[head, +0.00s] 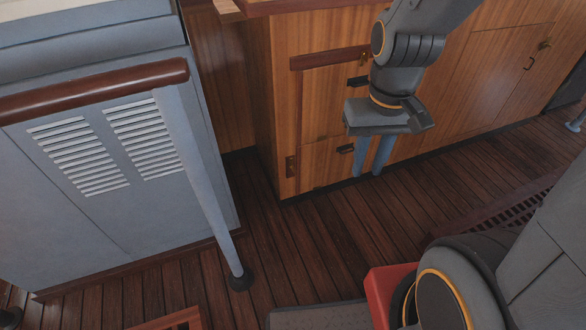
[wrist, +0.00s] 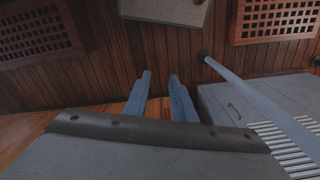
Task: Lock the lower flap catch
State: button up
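The wooden cabinet front (head: 285,120) has a panel with two small dark fittings. The lower dark fitting (head: 345,148), which looks like the lower flap catch, sits just left of my fingers; whether it is locked is too small to tell. The upper dark fitting (head: 358,81) is partly beside my wrist. My gripper (head: 369,170) points down in front of the cabinet, its two blue fingers apart with nothing between them. In the wrist view my gripper (wrist: 160,78) also shows apart fingers over the plank floor. The catch cannot be made out there.
A grey louvred cabinet (head: 60,220) with a brown handrail (head: 95,90) and a slanted grey post (head: 205,190) stands at left. Dark plank floor (head: 300,240) is clear between it and the cabinet. Wooden gratings (wrist: 275,20) show in the wrist view.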

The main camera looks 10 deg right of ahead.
jog(key=w+a+f+n+t+y+b, duration=0.1)
jog(key=w+a+f+t+b, duration=0.2)
jog(key=w+f+b, duration=1)
jog(key=w+a+f+n+t+y+b, duration=0.1)
jog(key=w+a+f+t+b, duration=0.3)
jog(key=w+f+b, duration=1)
jog(key=w+a+f+n+t+y+b, duration=0.1)
jog(key=w+f+t+b, duration=0.4)
jog(key=w+f+b, duration=0.9)
notch_tip(320, 180, down, 7)
jog(key=shift+w+a+f+t+y, duration=0.2)
jog(key=shift+w+a+t+y, duration=0.25)
jog(key=shift+a, duration=0.7)
jog(key=shift+s, duration=0.1)
grip_shut()
